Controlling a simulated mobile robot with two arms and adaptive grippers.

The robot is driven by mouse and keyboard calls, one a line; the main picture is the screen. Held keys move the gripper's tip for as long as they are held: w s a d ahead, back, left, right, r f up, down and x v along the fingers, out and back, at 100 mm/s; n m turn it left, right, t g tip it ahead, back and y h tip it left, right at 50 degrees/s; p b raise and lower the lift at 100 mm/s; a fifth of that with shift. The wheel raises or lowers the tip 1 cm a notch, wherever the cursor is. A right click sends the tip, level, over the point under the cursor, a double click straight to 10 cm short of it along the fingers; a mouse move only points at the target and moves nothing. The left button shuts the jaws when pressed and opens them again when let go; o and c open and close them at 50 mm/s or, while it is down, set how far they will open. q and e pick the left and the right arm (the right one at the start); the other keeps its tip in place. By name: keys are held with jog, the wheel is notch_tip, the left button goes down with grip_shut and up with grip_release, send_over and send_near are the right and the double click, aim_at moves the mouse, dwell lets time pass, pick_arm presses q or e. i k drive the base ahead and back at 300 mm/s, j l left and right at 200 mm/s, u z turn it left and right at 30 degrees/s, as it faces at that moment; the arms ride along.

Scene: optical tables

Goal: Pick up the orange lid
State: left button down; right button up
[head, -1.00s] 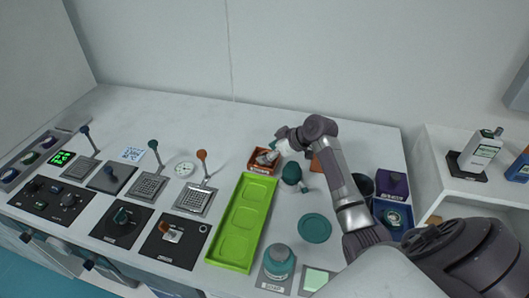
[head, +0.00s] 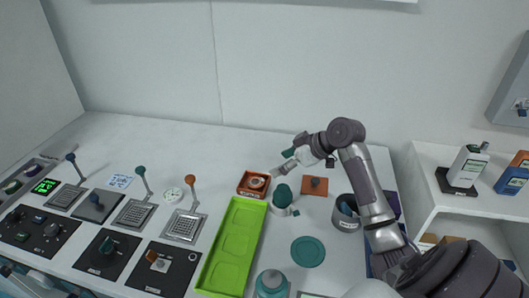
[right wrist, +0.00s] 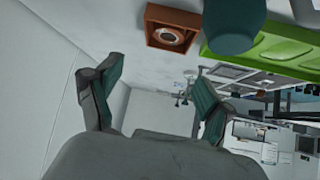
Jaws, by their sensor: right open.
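A flat square orange piece with a small dark spot in its middle, which looks like the orange lid (head: 315,186), lies on the table at the back right. To its left is an open square orange box (head: 244,190) with a pale round thing inside; the box also shows in the right wrist view (right wrist: 156,37). My right gripper (head: 281,162) is open, its teal-padded fingers apart with nothing between them. It is above the table, behind the orange box and to the left of the flat orange piece. My left gripper is not in view.
A green-topped pot (head: 282,194) stands between the orange box and the flat piece. A grey cup (head: 346,223) stands beside my right arm. A teal disc (head: 308,251), a long green tray (head: 236,236) and another teal-topped container (head: 271,284) lie nearer the front. Lever panels fill the left.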

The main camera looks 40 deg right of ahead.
aim_at(313, 185)
jog(key=k+l, duration=1.05)
jog(key=k, duration=0.25)
